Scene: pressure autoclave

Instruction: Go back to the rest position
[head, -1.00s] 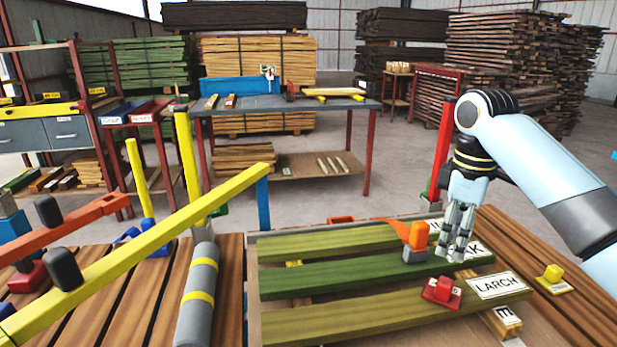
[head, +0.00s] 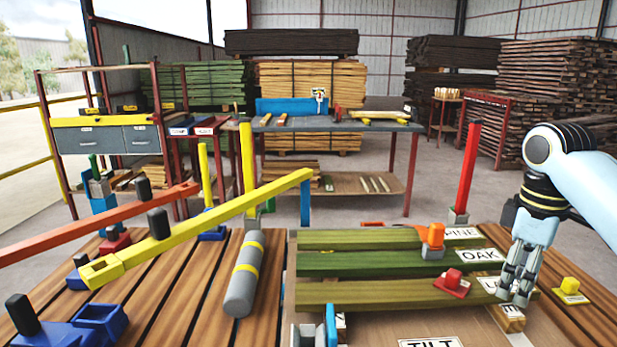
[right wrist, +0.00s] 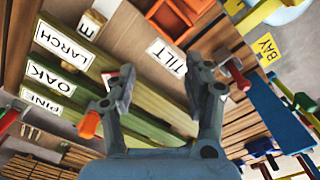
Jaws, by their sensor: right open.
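My right gripper (head: 514,286) is at the right ends of the green boards, partly in front of the larch label. It is open and empty. The right wrist view shows its two spread fingers (right wrist: 160,88) with nothing between them. Boards labelled pine (head: 360,238), oak (head: 380,262) and larch (head: 400,291) lie side by side. An orange-topped grey block (head: 433,240) stands near the pine and oak labels. A red block (head: 453,281) sits by the larch label. My left gripper is not in view.
A grey cylinder with yellow bands (head: 245,272) lies on the left of the slatted table. Yellow (head: 215,227) and red (head: 100,222) bars cross the left side. A red post (head: 468,165) stands behind.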

